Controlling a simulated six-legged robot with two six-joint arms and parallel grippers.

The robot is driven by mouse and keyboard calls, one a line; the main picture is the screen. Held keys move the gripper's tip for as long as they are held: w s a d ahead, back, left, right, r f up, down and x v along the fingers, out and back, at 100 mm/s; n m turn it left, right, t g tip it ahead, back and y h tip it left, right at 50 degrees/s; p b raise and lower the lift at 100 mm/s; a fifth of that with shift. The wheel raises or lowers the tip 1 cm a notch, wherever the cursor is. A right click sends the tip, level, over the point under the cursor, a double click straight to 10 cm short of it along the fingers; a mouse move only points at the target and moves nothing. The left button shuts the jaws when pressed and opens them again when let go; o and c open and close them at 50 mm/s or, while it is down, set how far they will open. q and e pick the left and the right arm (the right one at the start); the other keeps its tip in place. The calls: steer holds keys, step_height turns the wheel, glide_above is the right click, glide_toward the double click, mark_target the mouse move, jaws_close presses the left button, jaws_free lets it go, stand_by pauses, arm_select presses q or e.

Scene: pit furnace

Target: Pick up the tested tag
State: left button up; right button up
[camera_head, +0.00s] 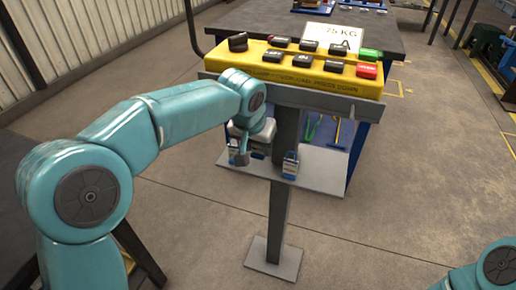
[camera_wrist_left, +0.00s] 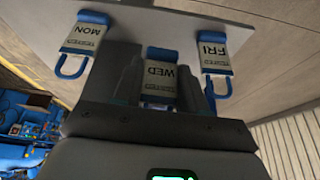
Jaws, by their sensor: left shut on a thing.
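Three white tags with blue hooks or loops show in the left wrist view: a MON tag (camera_wrist_left: 82,42), a WED tag (camera_wrist_left: 159,76) and a FRI tag (camera_wrist_left: 214,52). Their lettering appears upside down there. My left gripper (camera_wrist_left: 162,92) has its fingers either side of the WED tag and is shut on it, at the pale grey shelf (camera_wrist_left: 170,18). In the head view my left gripper (camera_head: 243,151) is at the shelf (camera_head: 322,170), and one tag (camera_head: 290,165) shows to its right. My right gripper is out of view.
A yellow control panel (camera_head: 300,80) with black, green and red buttons sits above the shelf on a grey post (camera_head: 283,200). A "75 KG" sign (camera_head: 332,37) stands behind it. A dark table (camera_head: 270,20) is farther back. Open concrete floor lies to the right.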

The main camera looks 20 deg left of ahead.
arm_select(q)
steer(key=s+a, duration=0.1)
steer(key=s, duration=1.7)
steer(key=shift+a+f, duration=0.15)
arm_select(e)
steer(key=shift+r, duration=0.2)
arm_select(q)
steer(key=shift+g, duration=0.3)
